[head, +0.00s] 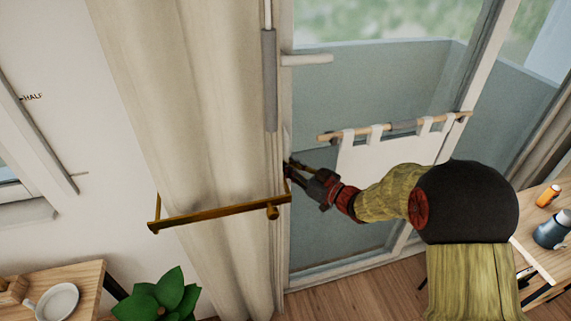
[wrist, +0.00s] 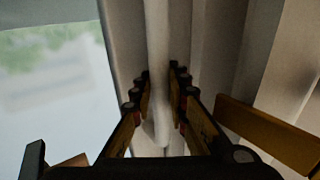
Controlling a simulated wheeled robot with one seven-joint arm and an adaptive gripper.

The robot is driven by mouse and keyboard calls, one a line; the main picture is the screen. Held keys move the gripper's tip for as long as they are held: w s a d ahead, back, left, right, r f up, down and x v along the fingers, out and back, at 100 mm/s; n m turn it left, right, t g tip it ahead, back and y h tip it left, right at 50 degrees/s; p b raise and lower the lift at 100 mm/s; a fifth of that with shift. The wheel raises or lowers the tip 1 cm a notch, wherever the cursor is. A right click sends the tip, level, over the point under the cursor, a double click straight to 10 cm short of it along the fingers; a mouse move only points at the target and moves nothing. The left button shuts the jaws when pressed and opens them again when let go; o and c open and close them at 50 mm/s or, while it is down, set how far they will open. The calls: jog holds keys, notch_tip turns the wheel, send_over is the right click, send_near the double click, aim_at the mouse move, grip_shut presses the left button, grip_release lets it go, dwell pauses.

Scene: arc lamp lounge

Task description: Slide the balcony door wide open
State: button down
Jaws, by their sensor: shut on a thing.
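The balcony door (head: 380,85) is a tall glass panel in a white frame, right of the beige curtain. My gripper (head: 289,166) reaches in from the right to the door's left frame edge. In the wrist view, my gripper (wrist: 159,85) has its fingers on both sides of a white upright bar (wrist: 157,40), which looks like the door's handle, and is shut on it. The glass shows at left of the bar in that view. How far the door stands open cannot be told.
A beige curtain (head: 195,100) hangs at left, with a brass rail (head: 215,213) across it near my gripper. A wooden rod (head: 395,127) with white cloth crosses the glass. A plant (head: 160,298) and side table are lower left; a table with bottles (head: 549,230) is at right.

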jog(key=shift+d, duration=0.1)
jog(key=w+d+p, duration=0.2)
jog(key=d, duration=0.6)
jog(key=shift+w+d, duration=0.3)
jog(key=shift+w, duration=0.05)
jog(key=c, duration=2.1)
grip_release()
jog(key=shift+c, duration=0.2)
jog(key=shift+o, duration=0.7)
jog(key=shift+s+d, duration=0.1)
jog(key=shift+d, duration=0.1)
jog(key=shift+o, duration=1.2)
jog(key=shift+d, duration=0.1)
jog(key=v, duration=1.1)
jog(key=shift+s+d, duration=0.25)
jog(key=shift+d, duration=0.05)
